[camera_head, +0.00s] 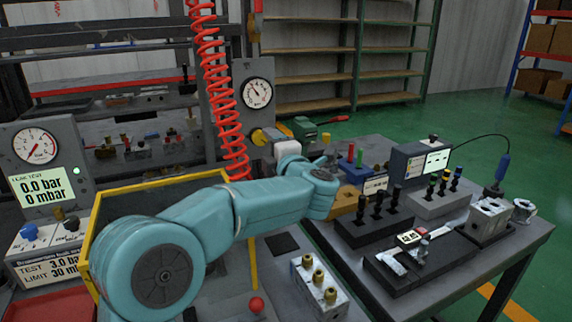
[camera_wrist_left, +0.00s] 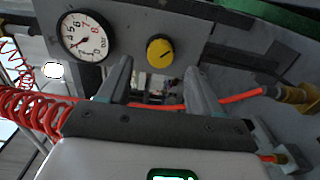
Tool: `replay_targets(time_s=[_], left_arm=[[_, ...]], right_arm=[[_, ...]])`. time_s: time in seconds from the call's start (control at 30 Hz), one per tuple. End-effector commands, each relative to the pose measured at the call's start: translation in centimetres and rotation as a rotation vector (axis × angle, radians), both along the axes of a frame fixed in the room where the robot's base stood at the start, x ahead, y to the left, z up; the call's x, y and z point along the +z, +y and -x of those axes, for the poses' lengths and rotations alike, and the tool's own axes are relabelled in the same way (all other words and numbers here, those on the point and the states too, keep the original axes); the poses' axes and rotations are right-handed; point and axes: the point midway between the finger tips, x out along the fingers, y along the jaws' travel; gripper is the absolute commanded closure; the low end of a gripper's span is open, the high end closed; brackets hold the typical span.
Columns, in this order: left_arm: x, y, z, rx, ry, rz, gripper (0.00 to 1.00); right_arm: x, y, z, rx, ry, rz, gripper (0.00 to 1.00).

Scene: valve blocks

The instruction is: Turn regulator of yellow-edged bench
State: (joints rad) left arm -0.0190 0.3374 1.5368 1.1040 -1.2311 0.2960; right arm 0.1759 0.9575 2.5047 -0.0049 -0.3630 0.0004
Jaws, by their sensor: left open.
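The yellow regulator knob (camera_head: 258,137) sits on the grey upright panel below a round dial gauge (camera_head: 256,93). In the left wrist view the knob (camera_wrist_left: 160,52) faces me, with a dark pointer mark, to the right of the gauge (camera_wrist_left: 88,36). My left gripper (camera_head: 273,136) is close to the panel beside the knob; its fingers are small and partly hidden in the head view. In the left wrist view the left gripper (camera_wrist_left: 160,78) is open and empty, and the knob shows beyond the gap between its fingers. My right gripper is not in view.
A red coiled hose (camera_head: 212,90) hangs left of the panel. The bench's yellow edge (camera_head: 165,182) runs behind my left arm. A second table (camera_head: 520,238) at right carries valve blocks and a display. In the wrist view an orange-red tube (camera_wrist_left: 235,98) passes behind the fingers.

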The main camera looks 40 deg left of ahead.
Motion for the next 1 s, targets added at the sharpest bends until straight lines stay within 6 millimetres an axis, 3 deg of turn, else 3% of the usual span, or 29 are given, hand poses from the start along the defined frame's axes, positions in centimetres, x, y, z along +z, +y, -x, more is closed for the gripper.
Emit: replay_targets(time_s=[0.2, 0.4, 0.6, 1.0], left_arm=[[0.1, -5.4, 2.7, -0.005, -0.001, 0.0, 0.36], [0.0, -8.5, 4.3, -0.003, 0.0, 0.0, 0.36], [0.0, -9.6, 5.0, 0.001, -0.001, 0.0, 0.36], [0.0, -9.6, 5.0, 0.001, -0.001, 0.0, 0.36]], right_arm=[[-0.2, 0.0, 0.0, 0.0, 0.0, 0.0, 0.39], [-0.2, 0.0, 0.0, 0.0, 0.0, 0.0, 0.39], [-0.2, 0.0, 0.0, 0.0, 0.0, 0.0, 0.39], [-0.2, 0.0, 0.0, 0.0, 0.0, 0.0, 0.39]])
